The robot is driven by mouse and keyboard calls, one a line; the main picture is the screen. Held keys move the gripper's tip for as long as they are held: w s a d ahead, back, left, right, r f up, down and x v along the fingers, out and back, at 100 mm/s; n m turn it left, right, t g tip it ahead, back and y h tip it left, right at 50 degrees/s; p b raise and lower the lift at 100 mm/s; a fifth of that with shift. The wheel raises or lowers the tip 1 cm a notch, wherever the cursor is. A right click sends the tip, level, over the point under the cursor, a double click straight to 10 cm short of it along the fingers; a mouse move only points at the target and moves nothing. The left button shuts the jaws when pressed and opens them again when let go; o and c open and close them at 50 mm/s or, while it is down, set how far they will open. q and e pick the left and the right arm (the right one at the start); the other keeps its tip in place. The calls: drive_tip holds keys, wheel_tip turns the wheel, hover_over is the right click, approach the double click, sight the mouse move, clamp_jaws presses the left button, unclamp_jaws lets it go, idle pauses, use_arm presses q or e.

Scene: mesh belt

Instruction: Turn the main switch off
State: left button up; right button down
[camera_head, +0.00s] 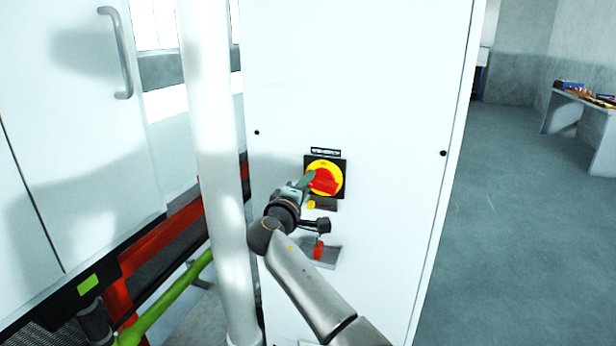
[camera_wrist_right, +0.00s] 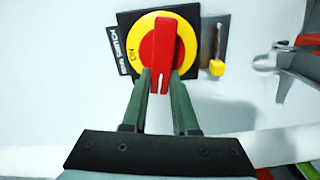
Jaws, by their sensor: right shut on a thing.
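The main switch is a red handle (camera_head: 325,182) on a round yellow dial (camera_head: 326,166) with a black square plate, on the white cabinet front. In the right wrist view the handle (camera_wrist_right: 162,45) stands upright with its white line towards my gripper; the ON mark (camera_wrist_right: 131,57) is at the dial's left. In the head view the handle lies roughly level. My right gripper (camera_head: 307,181) reaches it from the left. In the right wrist view its green fingers (camera_wrist_right: 163,85) are shut on the handle, one on each side. My left gripper is not in view.
Below the switch are a small yellow piece (camera_head: 311,204) and a red item (camera_head: 319,249) on a grey holder. A white post (camera_head: 215,150) stands close left of my right arm. A table (camera_head: 585,101) is far right; the floor (camera_head: 520,200) there is clear.

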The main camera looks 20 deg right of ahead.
drive_tip(key=shift+n+p, duration=0.45)
drive_tip(key=shift+n, duration=0.65)
drive_tip(key=shift+f, duration=0.1)
drive_tip(key=c, duration=0.7)
unclamp_jaws()
drive_tip(key=shift+f, duration=0.15)
